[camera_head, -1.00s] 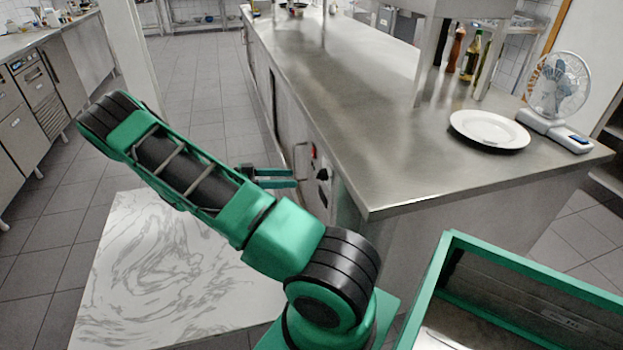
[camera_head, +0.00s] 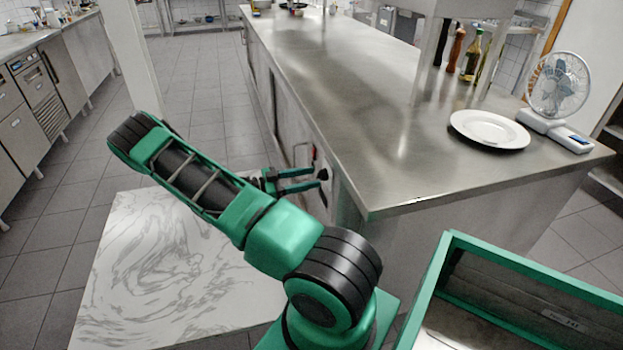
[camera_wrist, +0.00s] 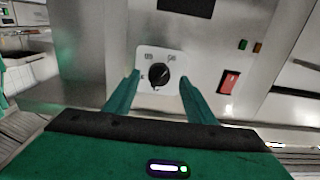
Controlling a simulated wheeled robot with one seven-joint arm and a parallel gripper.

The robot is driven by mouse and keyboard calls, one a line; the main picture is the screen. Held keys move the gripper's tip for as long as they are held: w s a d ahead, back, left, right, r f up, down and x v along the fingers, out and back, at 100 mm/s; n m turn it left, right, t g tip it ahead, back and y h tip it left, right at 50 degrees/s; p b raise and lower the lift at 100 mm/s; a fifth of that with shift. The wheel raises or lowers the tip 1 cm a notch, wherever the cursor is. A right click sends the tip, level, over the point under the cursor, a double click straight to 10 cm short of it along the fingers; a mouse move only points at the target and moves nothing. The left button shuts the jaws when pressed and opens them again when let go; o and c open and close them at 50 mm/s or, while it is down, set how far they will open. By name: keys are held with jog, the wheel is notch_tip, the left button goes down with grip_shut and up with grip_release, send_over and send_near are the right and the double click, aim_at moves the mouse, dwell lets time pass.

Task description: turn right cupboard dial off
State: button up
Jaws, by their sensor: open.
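The cupboard dial (camera_wrist: 159,75) is a round black knob on a pale square plate in the wrist view. In the head view a black dial (camera_head: 322,174) shows on the steel cupboard front, just beyond the fingertips. My gripper (camera_head: 320,178) is open and empty, with its green fingers pointing at the panel. In the wrist view the two fingertips (camera_wrist: 160,76) stand on either side of the knob. I cannot tell whether they touch it. The knob's marking is too small to read surely.
A red switch (camera_wrist: 229,82) sits right of the dial, with small green and orange lights above. A steel counter (camera_head: 350,110) overhangs the panel and bears a white plate (camera_head: 489,130) and a fan (camera_head: 558,88). A green-edged bin (camera_head: 440,290) stands at front right.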

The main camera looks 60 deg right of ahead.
jog(key=shift+x, duration=1.2)
jog(key=c, duration=1)
jog(key=shift+c, duration=0.2)
